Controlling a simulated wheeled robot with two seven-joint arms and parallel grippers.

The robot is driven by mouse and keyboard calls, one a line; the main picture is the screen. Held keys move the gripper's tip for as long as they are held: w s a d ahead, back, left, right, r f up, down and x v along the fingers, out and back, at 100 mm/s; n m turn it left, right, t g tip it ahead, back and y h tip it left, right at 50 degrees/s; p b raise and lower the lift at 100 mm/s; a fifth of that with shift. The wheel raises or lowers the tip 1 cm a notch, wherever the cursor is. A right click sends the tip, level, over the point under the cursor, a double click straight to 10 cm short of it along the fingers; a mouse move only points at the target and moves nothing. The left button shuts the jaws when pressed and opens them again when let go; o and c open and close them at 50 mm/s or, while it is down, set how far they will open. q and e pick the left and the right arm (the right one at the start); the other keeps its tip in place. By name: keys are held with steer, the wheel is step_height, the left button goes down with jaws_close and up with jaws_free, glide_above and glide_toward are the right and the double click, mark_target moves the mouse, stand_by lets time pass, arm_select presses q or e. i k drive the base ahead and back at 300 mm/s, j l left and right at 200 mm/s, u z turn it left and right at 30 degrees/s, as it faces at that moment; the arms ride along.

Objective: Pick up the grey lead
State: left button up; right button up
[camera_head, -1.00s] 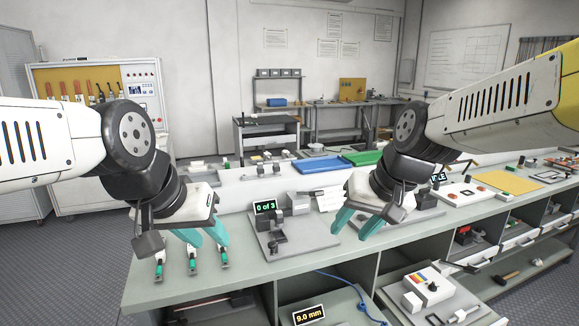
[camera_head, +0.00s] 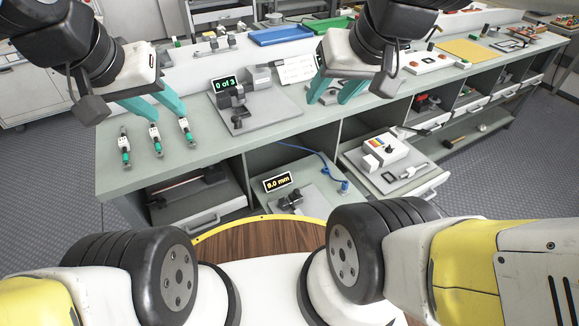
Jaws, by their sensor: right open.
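I cannot make out a grey lead for certain. A blue lead (camera_head: 318,153) lies curved over the lower shelf area below the bench, ending at a blue plug by the drawer. A white meter box (camera_head: 383,150) with a black knob sits on a pulled-out drawer tray at the right. My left gripper (camera_head: 170,117) is open and empty, above the bench just behind several green-and-white fuses (camera_head: 155,140). My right gripper (camera_head: 325,100) is open and empty, over the bench right of the test fixture.
The grey test fixture (camera_head: 270,118) with a "0 of 3" display (camera_head: 224,85) stands between my grippers. Below, a "9.0 mm" display (camera_head: 278,181) stands by a small clamp. Blue (camera_head: 283,35) and green (camera_head: 328,25) trays lie at the back.

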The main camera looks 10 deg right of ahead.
mark_target(410, 172)
steer(key=z, duration=1.55)
steer(key=i+l+u, duration=0.15)
steer(key=u, duration=0.7)
steer(key=i+l+u, duration=0.15)
steer(key=l+u, duration=0.2)
steer(key=l, duration=0.25)
steer(key=l+u, duration=0.3)
steer(key=l, duration=0.75)
steer(key=i+l, duration=0.1)
steer(key=l, duration=0.35)
